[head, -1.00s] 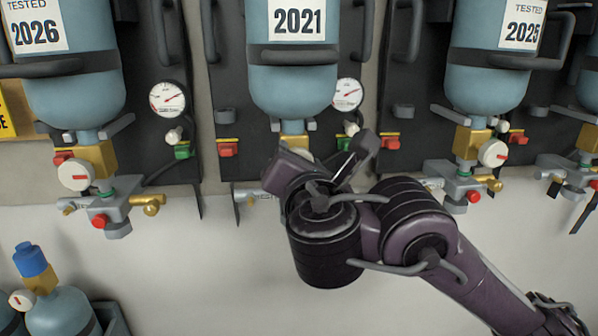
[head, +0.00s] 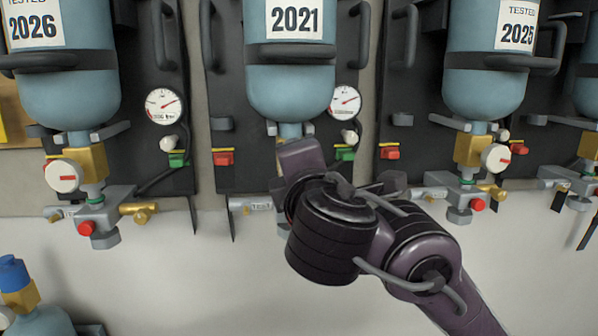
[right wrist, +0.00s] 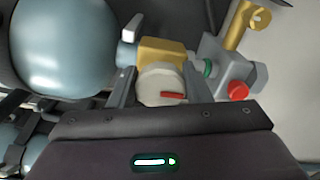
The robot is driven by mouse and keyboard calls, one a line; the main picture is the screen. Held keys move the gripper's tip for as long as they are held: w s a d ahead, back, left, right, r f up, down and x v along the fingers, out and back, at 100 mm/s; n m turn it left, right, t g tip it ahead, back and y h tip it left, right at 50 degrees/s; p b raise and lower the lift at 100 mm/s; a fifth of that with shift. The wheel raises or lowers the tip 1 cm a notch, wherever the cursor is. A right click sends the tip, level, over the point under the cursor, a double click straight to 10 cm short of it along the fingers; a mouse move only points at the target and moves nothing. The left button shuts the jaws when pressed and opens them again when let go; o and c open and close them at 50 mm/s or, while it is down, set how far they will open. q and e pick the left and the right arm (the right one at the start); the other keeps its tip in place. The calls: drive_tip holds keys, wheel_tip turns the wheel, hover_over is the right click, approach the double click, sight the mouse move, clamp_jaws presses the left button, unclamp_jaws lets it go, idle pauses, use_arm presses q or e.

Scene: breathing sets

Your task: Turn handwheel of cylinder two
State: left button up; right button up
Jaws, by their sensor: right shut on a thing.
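The middle blue cylinder (head: 290,85), labelled 2021, hangs upright on its dark panel in the head view. My right arm covers most of its valve there, and its handwheel is hidden. In the right wrist view the white handwheel (right wrist: 161,90) with a red mark sits on a brass valve body (right wrist: 160,52). My right gripper (right wrist: 160,80) is shut on this handwheel, one finger on each side of it. My left gripper is not in view.
Cylinders marked 2026 (head: 65,75) and 2025 (head: 487,75) hang on either side, with their own white handwheels (head: 61,176). A pressure gauge (head: 345,102) is right of the middle cylinder. Another cylinder (head: 38,322) stands at lower left.

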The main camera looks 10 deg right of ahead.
idle(0.3)
drive_tip(key=o, duration=1)
drive_tip(key=s, duration=0.7)
drive_tip(key=shift+s, duration=0.4)
drive_tip(key=shift+f, duration=0.1)
